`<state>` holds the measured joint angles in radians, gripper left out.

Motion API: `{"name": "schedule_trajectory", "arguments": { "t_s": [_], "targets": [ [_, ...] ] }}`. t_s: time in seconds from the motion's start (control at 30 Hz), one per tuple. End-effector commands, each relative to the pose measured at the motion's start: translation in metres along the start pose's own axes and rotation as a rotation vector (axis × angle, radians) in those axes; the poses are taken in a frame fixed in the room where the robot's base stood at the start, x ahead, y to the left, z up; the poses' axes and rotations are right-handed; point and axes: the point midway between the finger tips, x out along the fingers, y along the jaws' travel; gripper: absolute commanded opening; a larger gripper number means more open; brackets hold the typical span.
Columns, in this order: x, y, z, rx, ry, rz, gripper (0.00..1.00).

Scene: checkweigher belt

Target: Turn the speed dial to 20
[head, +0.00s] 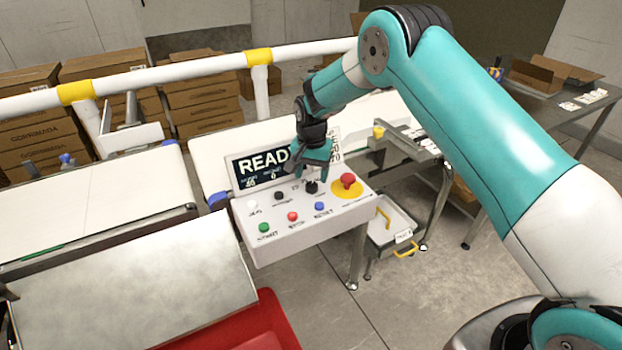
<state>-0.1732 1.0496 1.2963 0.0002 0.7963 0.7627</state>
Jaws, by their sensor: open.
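The control panel (335,212) is a pale box with buttons and knobs on its sloped top. A black knob (311,187), which looks like the speed dial, stands near the panel's back edge, left of the red mushroom button. Small scale print shows beside it, but its pointer setting is too small to read. My gripper (314,168) is open, pointing down just above this knob and partly hiding the scale. Whether the fingers touch the knob cannot be told. A second black knob (279,195) sits to its left.
A red mushroom button (347,181) on a yellow disc is close on the right. Green (263,227), red (292,216) and blue (319,207) buttons line the front. A display (258,167) reading READY stands behind, partly covered by my gripper. A white rail (200,67) runs behind.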

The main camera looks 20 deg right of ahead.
Motion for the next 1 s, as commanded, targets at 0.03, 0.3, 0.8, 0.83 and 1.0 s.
{"name": "schedule_trajectory", "arguments": {
  "t_s": [0.03,0.3,0.8,0.83,1.0],
  "targets": [
    [0.008,0.001,0.001,0.000,-0.002,0.002,0.61],
    [0.034,0.000,0.000,0.000,0.000,0.000,0.61],
    [0.036,0.000,0.000,0.000,0.000,-0.001,0.15],
    [0.036,0.000,0.000,0.000,0.000,-0.001,0.12],
    [0.036,-0.001,0.001,-0.006,0.000,-0.001,0.12]
  ]
}}
